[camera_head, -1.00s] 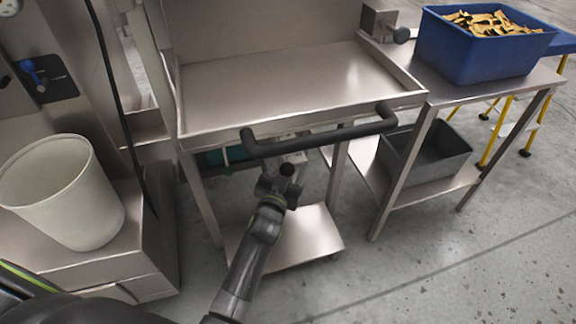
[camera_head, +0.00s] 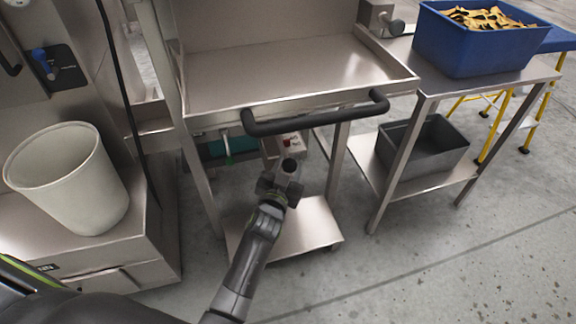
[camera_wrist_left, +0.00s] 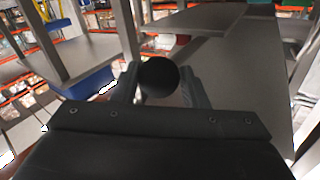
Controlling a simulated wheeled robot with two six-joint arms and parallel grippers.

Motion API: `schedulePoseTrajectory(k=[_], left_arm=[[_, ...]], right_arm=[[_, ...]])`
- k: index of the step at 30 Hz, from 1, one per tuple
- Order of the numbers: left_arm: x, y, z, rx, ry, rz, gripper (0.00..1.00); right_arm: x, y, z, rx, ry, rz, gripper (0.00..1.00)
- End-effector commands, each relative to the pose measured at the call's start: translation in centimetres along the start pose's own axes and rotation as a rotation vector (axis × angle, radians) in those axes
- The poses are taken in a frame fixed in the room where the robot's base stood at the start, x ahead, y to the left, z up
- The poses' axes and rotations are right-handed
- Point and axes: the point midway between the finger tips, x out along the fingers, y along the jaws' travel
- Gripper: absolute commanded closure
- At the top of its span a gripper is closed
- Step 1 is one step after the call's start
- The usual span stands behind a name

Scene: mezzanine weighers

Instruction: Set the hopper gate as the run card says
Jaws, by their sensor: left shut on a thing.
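My left gripper (camera_head: 281,183) is below the front of the steel tray and under its black bar handle. It is shut on a black round knob (camera_head: 289,165). In the left wrist view, the knob (camera_wrist_left: 158,76) sits between the two fingers of the gripper (camera_wrist_left: 160,84). What the knob is fixed to is mostly hidden behind the gripper. No hopper gate can be made out for certain, and no readable run card is in view. My right gripper is not in view.
The black bar handle (camera_head: 318,117) runs along the front of the steel tray (camera_head: 280,74). A cream bin (camera_head: 75,185) stands at left, below a blue lever (camera_head: 45,62). A blue crate (camera_head: 470,48) and a grey bin (camera_head: 425,155) are on the right table. Floor at front right is clear.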

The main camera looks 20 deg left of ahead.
Motion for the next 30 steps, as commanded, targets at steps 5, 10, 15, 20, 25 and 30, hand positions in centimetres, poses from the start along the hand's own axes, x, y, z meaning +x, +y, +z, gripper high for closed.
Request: schedulePoseTrajectory(k=[5, 10, 15, 20, 25, 30], left_arm=[[0.05, 0.48, -0.07, -0.013, 0.003, 0.004, 1.00], [0.08, 0.44, -0.11, -0.012, 0.003, 0.004, 0.43], [0.09, 0.34, -0.16, -0.009, 0.004, 0.003, 0.42], [0.09, 0.28, -0.21, -0.007, 0.005, 0.002, 0.42], [0.07, 0.21, -0.22, -0.006, 0.005, 0.002, 0.42], [0.01, -0.03, -0.19, -0.005, 0.004, 0.005, 0.42]], right_arm=[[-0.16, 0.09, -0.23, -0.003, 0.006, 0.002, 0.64], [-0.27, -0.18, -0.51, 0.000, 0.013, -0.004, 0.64], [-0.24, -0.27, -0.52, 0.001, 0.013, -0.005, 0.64], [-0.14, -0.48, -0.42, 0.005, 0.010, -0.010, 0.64], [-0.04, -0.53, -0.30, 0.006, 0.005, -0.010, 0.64], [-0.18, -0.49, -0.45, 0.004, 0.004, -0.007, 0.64]])
